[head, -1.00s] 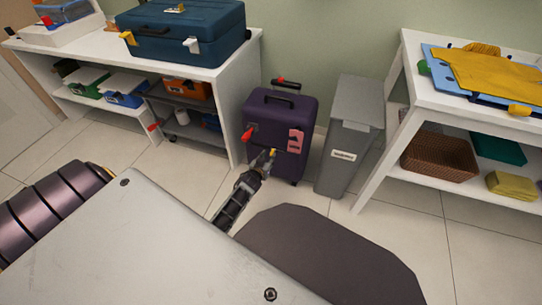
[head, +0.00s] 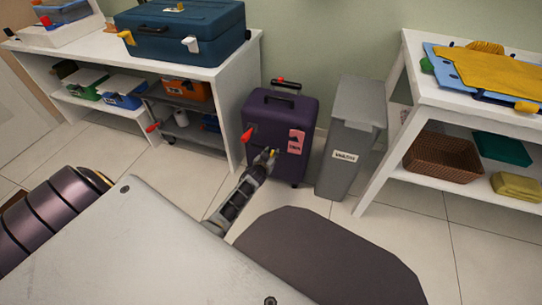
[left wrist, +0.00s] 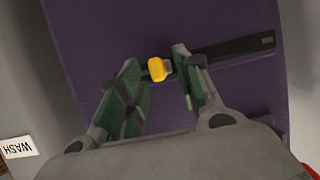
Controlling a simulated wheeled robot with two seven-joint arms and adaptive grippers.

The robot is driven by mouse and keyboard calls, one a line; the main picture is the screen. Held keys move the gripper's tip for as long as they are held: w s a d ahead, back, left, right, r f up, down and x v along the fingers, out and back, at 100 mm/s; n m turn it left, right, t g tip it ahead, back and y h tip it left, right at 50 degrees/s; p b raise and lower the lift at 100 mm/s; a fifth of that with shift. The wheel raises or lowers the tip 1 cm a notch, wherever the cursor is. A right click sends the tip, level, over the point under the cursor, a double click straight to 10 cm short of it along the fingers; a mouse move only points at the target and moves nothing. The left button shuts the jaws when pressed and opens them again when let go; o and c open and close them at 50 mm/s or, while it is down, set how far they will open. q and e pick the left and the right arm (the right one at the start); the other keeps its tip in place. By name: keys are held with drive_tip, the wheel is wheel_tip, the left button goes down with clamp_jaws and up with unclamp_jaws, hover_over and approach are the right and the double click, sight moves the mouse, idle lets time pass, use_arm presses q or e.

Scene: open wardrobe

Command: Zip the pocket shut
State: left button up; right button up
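The purple suitcase (head: 268,112) stands upright on the floor against the wall. Its front pocket has a dark zip track (left wrist: 235,46) with a yellow zip pull (left wrist: 157,69). My left gripper (head: 268,157) is at the front of the suitcase, by the pocket. In the left wrist view, the left gripper's fingers (left wrist: 158,80) are apart, one on each side of the yellow pull, with gaps visible beside it. The track runs from the pull to the right in that view. My right gripper is not in view.
A grey bin (head: 345,140) labelled "WASH" stands right of the suitcase. A white shelf unit (head: 225,72) with a blue case (head: 180,35) is at left. A white table (head: 480,108) with a yellow cloth is at right. A dark mat (head: 330,255) lies on the floor.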

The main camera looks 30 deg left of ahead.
use_arm(q)
drive_tip(key=shift+c, duration=0.3)
clamp_jaws()
drive_tip(key=s+a+p, duration=0.1)
drive_tip(key=a, duration=0.2)
drive_tip(key=s+a+p, duration=0.1)
drive_tip(key=a, duration=0.3)
drive_tip(key=s+a+p, duration=0.1)
drive_tip(key=a, duration=0.3)
drive_tip(key=shift+a, duration=0.15)
drive_tip(key=shift+a+p, duration=0.3)
drive_tip(key=shift+a, duration=0.3)
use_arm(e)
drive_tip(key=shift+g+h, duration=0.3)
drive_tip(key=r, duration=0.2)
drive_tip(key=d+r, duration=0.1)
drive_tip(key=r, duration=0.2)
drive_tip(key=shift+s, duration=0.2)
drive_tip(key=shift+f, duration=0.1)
